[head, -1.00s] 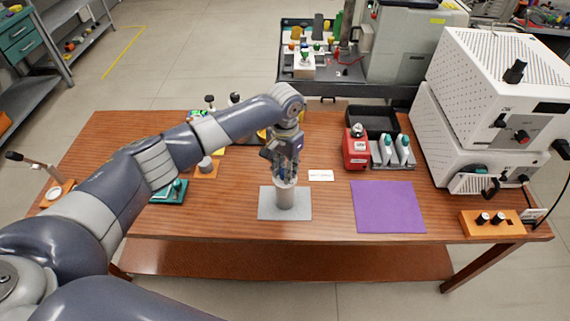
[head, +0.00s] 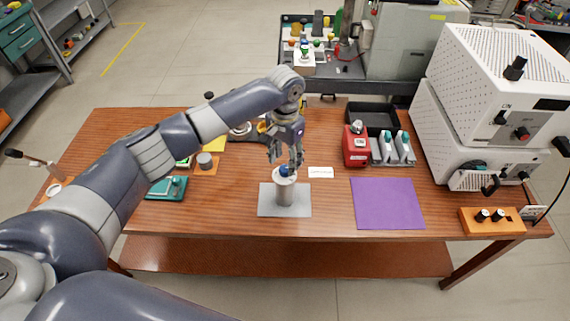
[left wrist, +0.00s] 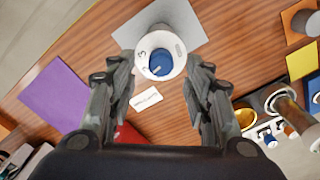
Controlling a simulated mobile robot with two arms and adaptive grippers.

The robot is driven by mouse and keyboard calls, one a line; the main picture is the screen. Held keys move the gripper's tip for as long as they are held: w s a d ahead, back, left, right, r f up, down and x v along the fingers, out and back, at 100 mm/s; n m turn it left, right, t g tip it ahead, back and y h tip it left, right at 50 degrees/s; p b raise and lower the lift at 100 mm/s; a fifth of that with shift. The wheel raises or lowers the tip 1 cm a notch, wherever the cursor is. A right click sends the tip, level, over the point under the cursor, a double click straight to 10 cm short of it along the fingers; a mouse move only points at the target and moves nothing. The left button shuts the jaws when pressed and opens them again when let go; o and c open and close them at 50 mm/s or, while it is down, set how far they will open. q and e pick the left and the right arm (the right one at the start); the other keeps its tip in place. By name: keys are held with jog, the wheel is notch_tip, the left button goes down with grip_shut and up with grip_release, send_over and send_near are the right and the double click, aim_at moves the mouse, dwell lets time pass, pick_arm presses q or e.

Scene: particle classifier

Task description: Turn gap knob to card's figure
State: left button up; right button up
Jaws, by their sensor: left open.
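The gap knob (head: 285,171) is a blue knob on a white dial that tops a grey metal cylinder (head: 285,190). The cylinder stands upright on a grey plate (head: 265,205). In the left wrist view the blue knob (left wrist: 160,63) sits on the white dial (left wrist: 143,73), whose markings are too small to read surely. A white card (head: 321,172) lies on the table right of the cylinder; its print is illegible, also in the left wrist view (left wrist: 146,98). My left gripper (head: 286,160) is open above the knob, pointing down, empty. My right gripper is not in view.
A purple mat (head: 387,204) lies to the right. Behind it stand a red device (head: 356,148) and a rack with white-and-teal items (head: 393,148). A white machine (head: 490,100) fills the right end. Teal and orange items lie left, under my arm.

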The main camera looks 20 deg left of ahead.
aim_at(285, 168)
pick_arm(q)
notch_tip(285, 168, up, 9)
jog(key=shift+f, duration=0.2)
dwell(0.4)
